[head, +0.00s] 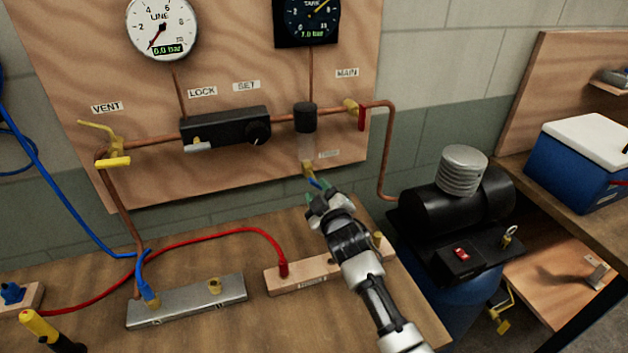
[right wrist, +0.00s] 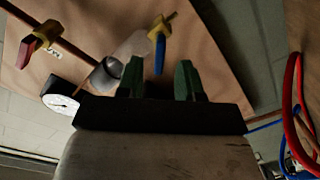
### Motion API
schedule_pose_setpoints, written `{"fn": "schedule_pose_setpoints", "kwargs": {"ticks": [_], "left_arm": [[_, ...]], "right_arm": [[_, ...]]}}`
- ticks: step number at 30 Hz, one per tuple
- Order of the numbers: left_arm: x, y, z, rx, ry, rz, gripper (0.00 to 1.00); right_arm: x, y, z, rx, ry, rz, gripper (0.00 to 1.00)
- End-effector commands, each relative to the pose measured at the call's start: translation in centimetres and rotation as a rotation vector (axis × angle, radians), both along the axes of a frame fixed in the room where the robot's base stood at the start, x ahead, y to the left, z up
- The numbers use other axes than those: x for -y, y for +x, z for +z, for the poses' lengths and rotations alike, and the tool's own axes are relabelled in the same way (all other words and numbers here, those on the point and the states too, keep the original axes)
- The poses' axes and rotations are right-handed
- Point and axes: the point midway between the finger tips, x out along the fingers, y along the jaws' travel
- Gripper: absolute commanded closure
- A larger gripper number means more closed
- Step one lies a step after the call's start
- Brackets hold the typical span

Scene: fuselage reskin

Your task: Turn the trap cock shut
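The trap (head: 305,148) is a clear bowl under a black cap, with a TRAP label beside it. Its cock has a yellow body (head: 308,170) and a blue lever (head: 317,184) at the bottom of the bowl. My right gripper (head: 322,200) is just below the cock and partly hides the lever. In the right wrist view its green fingertips (right wrist: 159,78) stand apart, with the blue lever (right wrist: 159,54) showing in line with the gap between them. The yellow body (right wrist: 160,26) is beyond. I cannot tell whether the fingers touch the lever. My left gripper is out of view.
The red MAIN handle (head: 361,118) and yellow VENT lever (head: 113,161) are on the board. A black compressor (head: 455,205) stands right of the bench. A red hose (head: 220,231) and blue hose (head: 60,205) cross the left side. A wooden block (head: 305,279) lies below.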

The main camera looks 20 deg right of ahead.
Motion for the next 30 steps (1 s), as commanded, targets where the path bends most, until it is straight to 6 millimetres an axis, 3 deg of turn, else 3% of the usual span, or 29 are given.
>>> {"fn": "schedule_pose_setpoints", "kwargs": {"ticks": [6, 8, 21, 28, 30], "left_arm": [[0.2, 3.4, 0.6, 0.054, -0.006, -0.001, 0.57], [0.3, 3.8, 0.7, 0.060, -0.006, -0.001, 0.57], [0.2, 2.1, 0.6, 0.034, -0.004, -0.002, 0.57], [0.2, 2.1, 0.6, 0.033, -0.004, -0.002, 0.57], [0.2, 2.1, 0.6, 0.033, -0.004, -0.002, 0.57]], "right_arm": [[-0.1, 2.8, 0.1, 0.000, 0.001, 0.000, 0.64], [-0.1, 3.3, 0.0, -0.001, 0.000, 0.000, 0.64], [-0.1, 3.9, 0.0, 0.000, 0.000, 0.000, 0.64], [-0.2, 3.9, 0.0, -0.001, 0.001, 0.001, 0.99], [-0.2, 3.9, 0.0, -0.001, 0.001, 0.000, 1.00]]}}
